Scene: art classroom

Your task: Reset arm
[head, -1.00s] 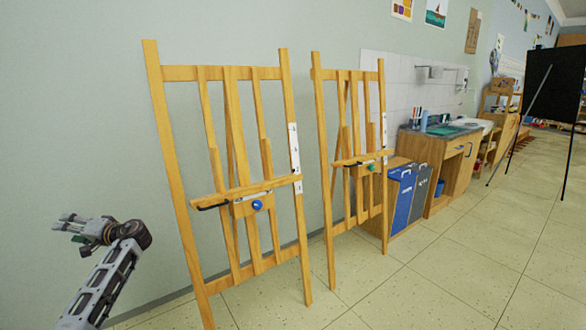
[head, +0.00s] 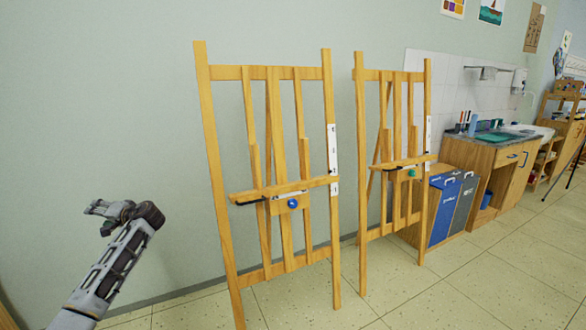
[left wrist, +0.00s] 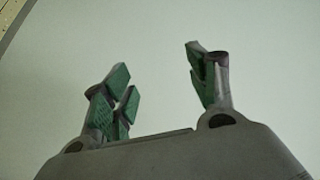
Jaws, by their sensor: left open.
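My left gripper (head: 100,210) is at the left of the head view, raised in front of the plain wall and to the left of the near easel. In the left wrist view its green-padded fingers (left wrist: 160,90) stand wide apart with nothing between them. My left arm (head: 108,275) rises from the lower left of the head view, bent at the wrist. My right gripper is in neither view.
A wooden easel (head: 211,165) with a blue knob stands right of my gripper. A second easel (head: 361,180) with a green knob stands beside it. Blue and grey bins (head: 443,212) and a sink cabinet (head: 490,175) are farther right. Tiled floor (head: 480,290) is open at front right.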

